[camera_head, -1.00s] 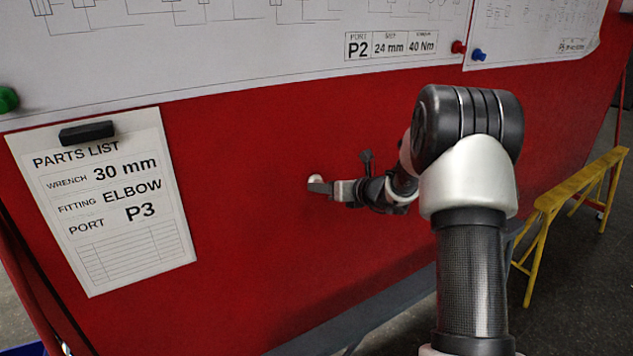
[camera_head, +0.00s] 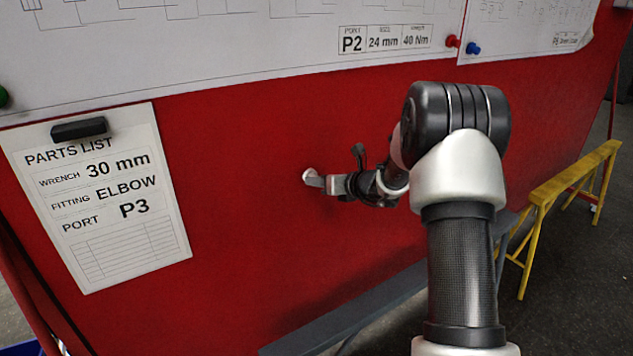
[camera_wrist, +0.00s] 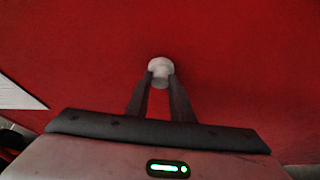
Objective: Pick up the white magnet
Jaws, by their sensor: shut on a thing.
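The white magnet (camera_wrist: 160,66) is a small round knob at the red board, between my fingertips in the wrist view. In the head view the magnet (camera_head: 309,175) shows at the tip of my gripper (camera_head: 318,180), left of the wrist. In the wrist view my gripper (camera_wrist: 160,80) is shut on the magnet, with both fingers against its sides. I cannot tell whether the magnet touches the board or stands slightly off it.
The red board (camera_head: 250,220) is bare around the magnet. A parts list (camera_head: 105,205) hangs at left under a black clip (camera_head: 79,129). Red (camera_head: 453,41) and blue (camera_head: 473,48) magnets hold drawings above. A yellow trestle (camera_head: 560,195) stands at right.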

